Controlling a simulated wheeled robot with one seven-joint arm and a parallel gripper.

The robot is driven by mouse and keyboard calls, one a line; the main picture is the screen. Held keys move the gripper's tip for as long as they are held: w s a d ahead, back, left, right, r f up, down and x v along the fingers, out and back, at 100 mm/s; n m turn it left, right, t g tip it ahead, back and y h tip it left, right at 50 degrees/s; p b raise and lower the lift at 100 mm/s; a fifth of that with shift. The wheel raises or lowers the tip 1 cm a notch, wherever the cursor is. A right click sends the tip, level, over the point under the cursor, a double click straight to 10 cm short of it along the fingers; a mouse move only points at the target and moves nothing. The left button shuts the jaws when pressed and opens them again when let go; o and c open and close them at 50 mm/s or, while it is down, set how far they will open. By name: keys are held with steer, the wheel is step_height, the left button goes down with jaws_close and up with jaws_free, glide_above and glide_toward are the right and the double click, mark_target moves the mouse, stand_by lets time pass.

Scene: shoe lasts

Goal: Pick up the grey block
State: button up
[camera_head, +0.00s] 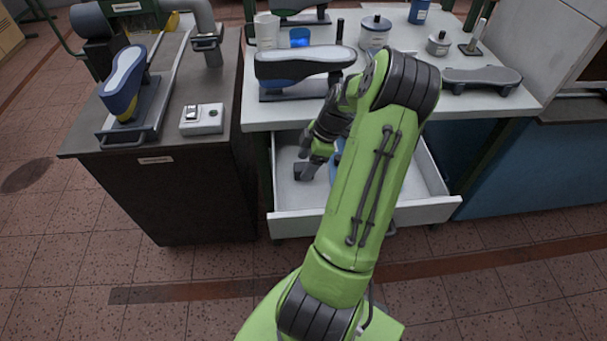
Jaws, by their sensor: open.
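My gripper (307,165) is at the end of my green arm, reaching down over the open white drawer (420,183). It is open, and its grey fingers point down to the left inside the drawer's outline. I cannot clearly make out a separate grey block; the grey shapes at the fingertips may be fingers or part of it. A blue item (337,158) shows partly in the drawer, behind my arm. My arm hides much of the drawer's middle and right.
The white bench (262,112) above the drawer holds a dark shoe last (305,63), a grey sole-shaped piece (482,76), tins (375,32) and white cups (266,30). A dark cabinet (190,200) stands at left with a blue last (122,85) and a switch box (202,120).

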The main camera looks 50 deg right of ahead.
mark_target(304, 166)
steer(key=shift+x, duration=1.25)
steer(key=shift+r, duration=0.1)
steer(key=c, duration=1.1)
step_height(304, 166, up, 10)
steer(key=p, duration=0.3)
